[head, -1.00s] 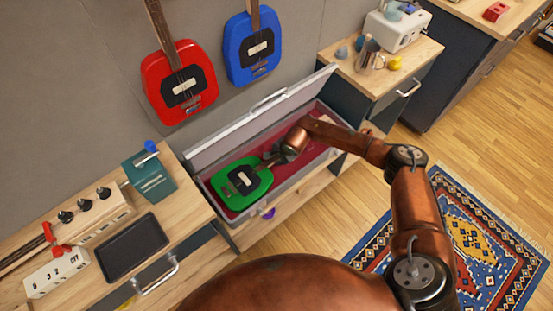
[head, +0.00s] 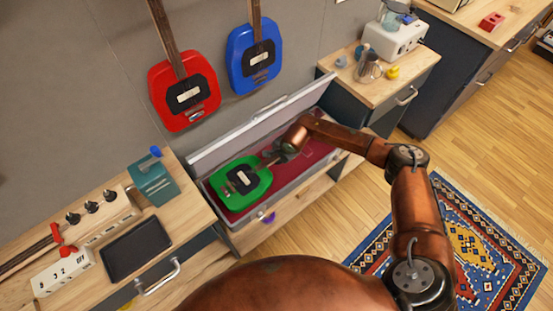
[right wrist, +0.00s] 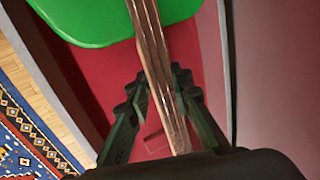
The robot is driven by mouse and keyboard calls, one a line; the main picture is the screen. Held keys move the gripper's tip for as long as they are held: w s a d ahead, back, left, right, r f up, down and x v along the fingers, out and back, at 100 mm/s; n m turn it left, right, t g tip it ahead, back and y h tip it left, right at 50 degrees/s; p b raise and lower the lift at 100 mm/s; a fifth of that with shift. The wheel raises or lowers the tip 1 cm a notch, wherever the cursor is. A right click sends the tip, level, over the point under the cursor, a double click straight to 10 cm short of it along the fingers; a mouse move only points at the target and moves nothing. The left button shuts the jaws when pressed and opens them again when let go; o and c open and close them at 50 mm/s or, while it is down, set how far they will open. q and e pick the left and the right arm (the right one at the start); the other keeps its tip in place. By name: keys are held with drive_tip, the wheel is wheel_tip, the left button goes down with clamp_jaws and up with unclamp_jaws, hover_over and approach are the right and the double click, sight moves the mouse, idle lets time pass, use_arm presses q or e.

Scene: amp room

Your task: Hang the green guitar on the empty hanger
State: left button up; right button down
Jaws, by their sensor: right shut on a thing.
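The green guitar (head: 229,188) lies in the open case (head: 300,192), which has a red lining. Its body is at the left end of the case and its neck points right. My right gripper (head: 277,155) is at the neck. In the right wrist view the gripper (right wrist: 162,100) is shut on the neck (right wrist: 150,45) of the guitar, with the green body (right wrist: 85,18) beyond the fingers. A red guitar (head: 168,110) and a blue guitar (head: 240,72) hang on the wall. No empty hanger shows in these views. My left gripper is not in view.
The case lid (head: 250,128) stands open along the wall side. A workbench at left holds a teal box (head: 152,184), a black tray (head: 135,250) and knobbed units. A cabinet at right holds a white machine (head: 398,40) and a yellow object (head: 392,72). A patterned rug (head: 480,240) lies on the floor.

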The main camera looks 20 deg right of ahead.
drive_tip(key=shift+w+a+r+p, duration=0.15)
drive_tip(key=shift+r+p, duration=0.25)
drive_tip(key=shift+r, duration=0.7)
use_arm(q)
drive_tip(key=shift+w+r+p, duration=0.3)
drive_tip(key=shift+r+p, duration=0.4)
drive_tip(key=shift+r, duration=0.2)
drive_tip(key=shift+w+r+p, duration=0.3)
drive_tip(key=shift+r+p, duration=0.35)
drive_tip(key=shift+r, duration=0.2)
use_arm(e)
drive_tip(key=shift+r, duration=2.75)
use_arm(q)
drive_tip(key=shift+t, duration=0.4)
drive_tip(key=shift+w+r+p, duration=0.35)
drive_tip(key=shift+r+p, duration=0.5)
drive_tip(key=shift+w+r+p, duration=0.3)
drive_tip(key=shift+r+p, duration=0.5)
drive_tip(key=shift+p, duration=0.05)
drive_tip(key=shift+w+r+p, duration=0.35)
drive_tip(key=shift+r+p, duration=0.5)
use_arm(e)
drive_tip(key=s+d, duration=0.2)
drive_tip(key=s, duration=0.5)
drive_tip(key=shift+s+d, duration=0.3)
drive_tip(key=shift+d, duration=0.1)
